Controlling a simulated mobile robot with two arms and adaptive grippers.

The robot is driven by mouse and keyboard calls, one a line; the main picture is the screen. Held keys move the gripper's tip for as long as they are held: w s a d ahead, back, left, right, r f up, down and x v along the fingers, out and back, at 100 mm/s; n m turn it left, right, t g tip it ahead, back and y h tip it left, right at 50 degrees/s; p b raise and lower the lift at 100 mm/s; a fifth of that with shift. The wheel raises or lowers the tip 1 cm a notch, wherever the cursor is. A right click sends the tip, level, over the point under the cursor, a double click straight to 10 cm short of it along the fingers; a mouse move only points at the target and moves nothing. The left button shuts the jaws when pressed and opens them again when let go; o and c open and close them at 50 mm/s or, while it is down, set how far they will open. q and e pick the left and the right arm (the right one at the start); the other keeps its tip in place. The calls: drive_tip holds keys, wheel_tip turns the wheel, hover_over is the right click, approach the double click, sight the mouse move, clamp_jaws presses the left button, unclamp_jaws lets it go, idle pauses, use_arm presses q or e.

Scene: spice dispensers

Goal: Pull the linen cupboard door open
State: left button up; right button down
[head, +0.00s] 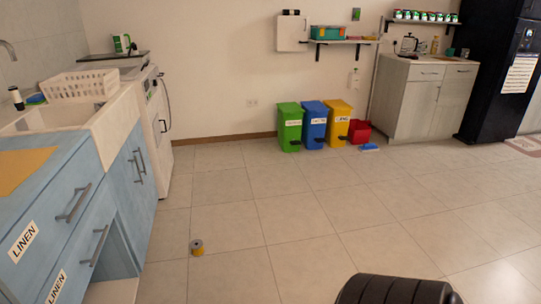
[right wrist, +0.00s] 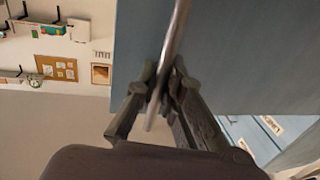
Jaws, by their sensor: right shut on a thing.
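In the right wrist view a blue-grey door panel (right wrist: 245,55) fills the upper right. A metal bar handle (right wrist: 180,25) runs down in front of it. My right gripper (right wrist: 160,88) is shut on this handle, with its two fingers on either side of the bar. No label shows on this panel, so I cannot tell from its face that it is the linen door. In the head view blue fronts with LINEN labels (head: 23,242) and bar handles stand at the left. My left gripper is not in view.
Green (head: 289,126), blue (head: 313,125) and yellow (head: 338,122) bins stand by the far wall. The middle of the floor (head: 290,215) is clear.

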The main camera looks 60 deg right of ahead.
drive_tip(key=shift+s, duration=0.1)
drive_tip(key=c, duration=1.7)
unclamp_jaws()
drive_tip(key=shift+a, duration=0.1)
